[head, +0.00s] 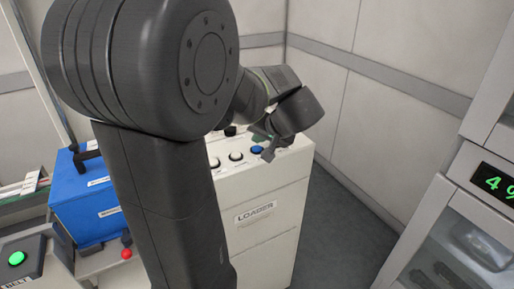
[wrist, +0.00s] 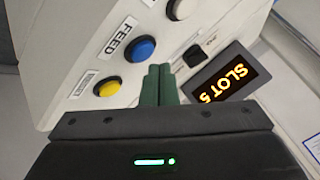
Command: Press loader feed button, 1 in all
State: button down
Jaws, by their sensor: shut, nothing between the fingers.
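The white loader cabinet (head: 265,230), marked LOADER, stands behind my arm in the head view. A blue round button (wrist: 140,48) with a FEED label beside it is on its panel in the wrist view; the blue button (head: 257,150) also shows in the head view. My gripper (wrist: 159,72) is shut and empty, its green fingertips just beside the blue button in the picture. Whether they touch the panel cannot be told. In the head view my gripper (head: 268,152) is at the blue button's right, partly hidden by my arm.
A yellow button (wrist: 106,89) and a white button (wrist: 180,9) flank the blue one. A lit display (wrist: 230,73) reads SLOT 5. A blue box (head: 85,200) and a green button (head: 16,258) are at left. A cabinet with green digits (head: 495,183) is at right; grey floor lies between.

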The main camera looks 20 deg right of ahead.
jog(key=shift+f+b, duration=0.45)
jog(key=shift+b, duration=0.05)
